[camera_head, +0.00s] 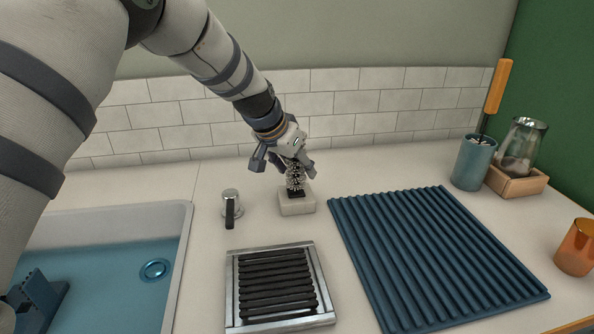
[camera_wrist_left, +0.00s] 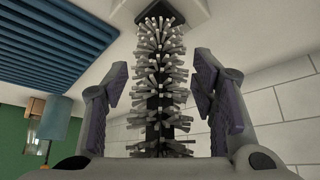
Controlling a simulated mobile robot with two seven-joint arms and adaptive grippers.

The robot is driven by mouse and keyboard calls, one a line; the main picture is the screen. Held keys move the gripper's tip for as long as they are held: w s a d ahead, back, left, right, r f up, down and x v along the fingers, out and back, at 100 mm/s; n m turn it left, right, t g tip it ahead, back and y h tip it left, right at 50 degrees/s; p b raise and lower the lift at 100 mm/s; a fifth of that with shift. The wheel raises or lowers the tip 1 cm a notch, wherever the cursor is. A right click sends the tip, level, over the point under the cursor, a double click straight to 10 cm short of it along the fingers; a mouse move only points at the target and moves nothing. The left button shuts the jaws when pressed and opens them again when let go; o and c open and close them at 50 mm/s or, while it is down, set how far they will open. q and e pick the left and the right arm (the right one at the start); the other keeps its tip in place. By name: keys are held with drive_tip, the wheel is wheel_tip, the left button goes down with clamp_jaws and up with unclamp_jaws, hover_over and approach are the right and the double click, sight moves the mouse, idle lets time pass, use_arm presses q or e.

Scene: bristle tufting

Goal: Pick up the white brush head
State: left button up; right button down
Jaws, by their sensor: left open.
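The brush head (camera_head: 295,178) stands upright above a small white block (camera_head: 297,205) on the counter. In the left wrist view the brush head (camera_wrist_left: 160,85) has pale bristle tufts on a dark core. My left gripper (camera_head: 283,163) comes down over it from above. In the left wrist view its two fingers (camera_wrist_left: 163,92) stand open on either side of the bristles, with gaps on both sides. The upper part of the brush head is partly hidden by the gripper in the head view. My right gripper is not in view.
A blue ribbed mat (camera_head: 430,255) lies to the right. A sink (camera_head: 186,225) is at left. Cups and a glass jar (camera_head: 522,140) stand at far right.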

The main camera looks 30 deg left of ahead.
use_arm(q)
drive_tip(key=shift+r, duration=0.15)
clamp_jaws()
drive_tip(key=shift+r, duration=0.1)
